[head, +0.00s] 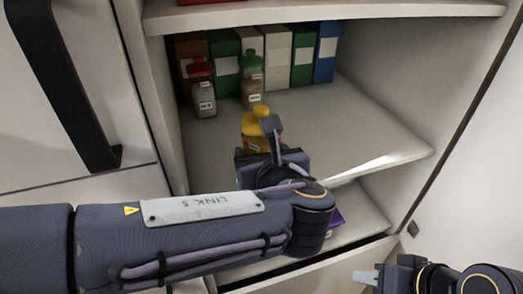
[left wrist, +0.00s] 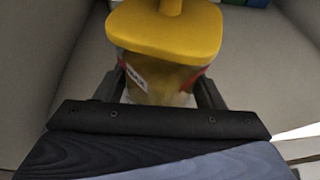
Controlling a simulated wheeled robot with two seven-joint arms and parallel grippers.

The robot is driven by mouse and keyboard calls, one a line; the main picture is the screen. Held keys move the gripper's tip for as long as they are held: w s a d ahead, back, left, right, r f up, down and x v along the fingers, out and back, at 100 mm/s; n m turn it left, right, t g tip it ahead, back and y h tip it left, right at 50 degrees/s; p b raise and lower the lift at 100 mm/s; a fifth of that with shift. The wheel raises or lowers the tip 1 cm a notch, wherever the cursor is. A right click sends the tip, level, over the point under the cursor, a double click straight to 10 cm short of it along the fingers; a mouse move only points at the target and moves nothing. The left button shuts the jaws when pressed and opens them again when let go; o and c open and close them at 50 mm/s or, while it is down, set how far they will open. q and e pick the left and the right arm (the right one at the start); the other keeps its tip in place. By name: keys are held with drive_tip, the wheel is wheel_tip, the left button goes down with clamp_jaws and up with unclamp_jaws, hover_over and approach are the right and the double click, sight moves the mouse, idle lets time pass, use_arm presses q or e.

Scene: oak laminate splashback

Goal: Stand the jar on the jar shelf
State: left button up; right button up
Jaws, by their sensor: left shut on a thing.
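A jar with a yellow lid (head: 256,130) is between the fingers of my left gripper (head: 268,142), over the front part of the jar shelf (head: 345,115). In the left wrist view the jar (left wrist: 165,35) looks upright, its wide yellow lid towards the camera and a white label on its side. The left fingers (left wrist: 162,88) close on it from both sides. My gripper hides the jar's base, so I cannot tell whether it touches the shelf. My right gripper (head: 368,276) is at the bottom right, empty-looking and away from the shelf; its opening is unclear.
A red-lidded jar (head: 202,92) and a green-lidded jar (head: 252,82) stand further back on the shelf. Several boxes (head: 278,58) line the back. Side walls and a board above (head: 330,14) bound the space. The shelf's right part is clear.

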use_arm(q)
drive_tip(key=o, duration=1.2)
drive_tip(key=shift+o, duration=0.2)
drive_tip(key=b+v, duration=0.1)
drive_tip(key=v, duration=0.7)
